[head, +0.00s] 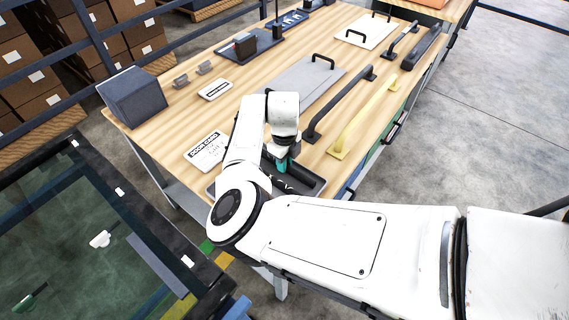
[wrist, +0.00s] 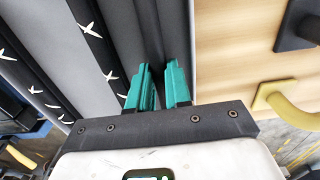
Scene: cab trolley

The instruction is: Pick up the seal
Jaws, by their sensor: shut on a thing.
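My gripper (wrist: 160,85) has teal fingers that point down at a dark tray in the wrist view. The fingers are close together, shut on a long dark strip that I take to be the seal (wrist: 149,40). The strip runs away from the fingers toward the top of the picture. In the head view my gripper (head: 282,163) is low over the dark tray (head: 317,188) at the near edge of the wooden table. My arm hides much of the tray and the strip there. I cannot tell whether the strip is clear of the tray.
A door card sign (head: 206,150) lies left of the tray. A dark handle (head: 335,105) and a yellow handle (head: 365,118) stand to the right. A grey plate (head: 300,85) lies behind. A dark block (head: 134,96) sits at the left table edge. A glass panel (head: 80,230) is at lower left.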

